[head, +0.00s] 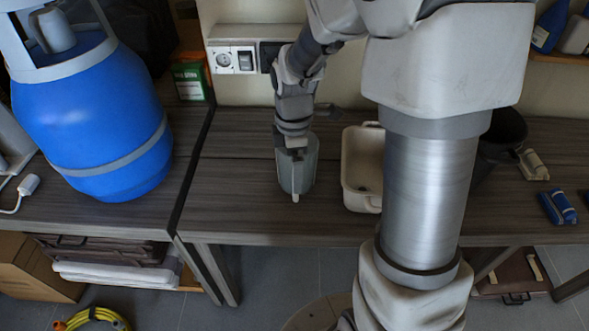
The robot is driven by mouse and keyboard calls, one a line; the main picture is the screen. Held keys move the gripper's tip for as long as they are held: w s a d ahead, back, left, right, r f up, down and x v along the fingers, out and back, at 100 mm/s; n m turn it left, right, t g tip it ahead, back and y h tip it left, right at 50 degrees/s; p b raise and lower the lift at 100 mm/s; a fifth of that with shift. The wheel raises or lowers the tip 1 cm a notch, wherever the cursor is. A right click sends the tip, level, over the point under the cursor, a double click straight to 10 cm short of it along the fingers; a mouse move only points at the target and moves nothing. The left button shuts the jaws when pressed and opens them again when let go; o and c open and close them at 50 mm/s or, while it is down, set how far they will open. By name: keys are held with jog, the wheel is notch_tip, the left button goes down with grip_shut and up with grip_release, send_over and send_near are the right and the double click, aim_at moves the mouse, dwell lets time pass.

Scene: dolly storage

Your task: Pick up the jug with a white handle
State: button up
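A grey-green jug (290,177) stands upright on the wooden table, a little left of the picture's middle. Its narrow white handle (296,190) shows on the side toward the camera. My gripper (297,153) points down from above, at the top of the jug and in line with the handle. The gripper hides part of the jug's rim. The fingertips are small and dark here, so I cannot tell whether they are apart or closed on the jug.
A cream basin (351,181) stands close right of the jug, partly behind my arm. A large blue gas cylinder (95,115) fills the left table. A dark bucket (512,128) and blue items (557,206) lie right. Bare tabletop (238,185) lies left of the jug.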

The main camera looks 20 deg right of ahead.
notch_tip(320, 180, down, 7)
jog(key=shift+f+b, duration=0.1)
jog(key=shift+b, duration=1.15)
jog(key=shift+s, duration=0.1)
jog(key=c, duration=1.5)
jog(key=shift+r+p, duration=1.75)
jog(key=shift+r, duration=3.35)
jog(key=shift+c, duration=0.2)
jog(key=o, duration=1)
jog(key=shift+c, duration=0.2)
jog(key=c, duration=0.8)
